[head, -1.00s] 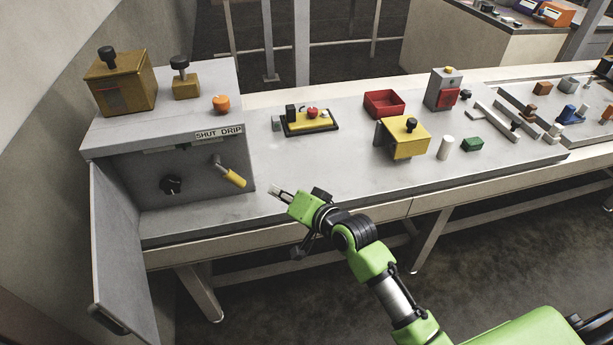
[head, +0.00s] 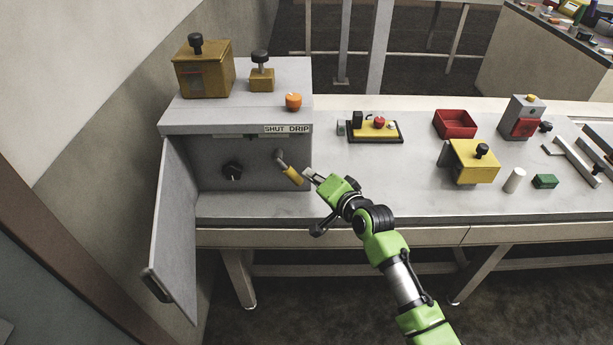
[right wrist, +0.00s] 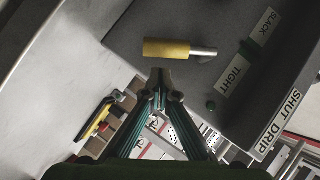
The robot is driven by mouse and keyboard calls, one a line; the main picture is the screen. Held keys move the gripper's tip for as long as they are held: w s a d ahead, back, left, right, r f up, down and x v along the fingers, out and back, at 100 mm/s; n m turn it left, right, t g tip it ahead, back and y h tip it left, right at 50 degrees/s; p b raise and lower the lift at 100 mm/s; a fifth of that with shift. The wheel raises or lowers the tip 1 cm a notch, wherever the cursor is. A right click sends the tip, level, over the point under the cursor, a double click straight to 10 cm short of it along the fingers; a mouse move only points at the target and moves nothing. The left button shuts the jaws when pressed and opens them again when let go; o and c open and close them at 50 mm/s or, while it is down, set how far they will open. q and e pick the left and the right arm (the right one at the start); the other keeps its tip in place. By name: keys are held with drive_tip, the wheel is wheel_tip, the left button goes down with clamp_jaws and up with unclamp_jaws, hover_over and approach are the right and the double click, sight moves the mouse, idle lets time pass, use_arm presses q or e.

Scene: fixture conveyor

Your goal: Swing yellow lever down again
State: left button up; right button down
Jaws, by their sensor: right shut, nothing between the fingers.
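The yellow lever (head: 292,175) is on the back wall of the open grey box, under the "SHUT DRIP" label (head: 287,129). Its metal stem starts at the wall, and the yellow grip slants down and to the right. My right gripper (head: 308,174) is shut and empty, just right of the yellow grip. In the right wrist view, the lever's yellow grip (right wrist: 167,48) lies just beyond my closed fingertips (right wrist: 160,76); I cannot tell whether they touch. My left gripper is out of view.
The box's grey door (head: 175,235) hangs open at the left. A black knob (head: 233,171) is left of the lever. An orange knob (head: 293,102) sits on the box top. A yellow panel (head: 375,130) and red bin (head: 455,124) stand on the bench at right.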

sight(297, 181)
drive_tip(key=shift+w+a+f, duration=0.2)
drive_tip(key=shift+a+f, duration=0.2)
drive_tip(key=shift+a, duration=0.35)
drive_tip(key=shift+a+f+m+y+b, duration=0.35)
drive_tip(key=shift+f+m+y+b, duration=0.4)
drive_tip(key=shift+b, duration=1.05)
drive_tip(key=shift+a+f+m+t+b, duration=0.3)
drive_tip(key=shift+f+t+b, duration=0.15)
drive_tip(key=shift+b, duration=0.2)
drive_tip(key=shift+a, duration=0.2)
drive_tip(key=shift+s+a+f, duration=0.1)
drive_tip(key=shift+a+f, duration=0.4)
drive_tip(key=shift+a, duration=0.45)
drive_tip(key=shift+f, duration=0.1)
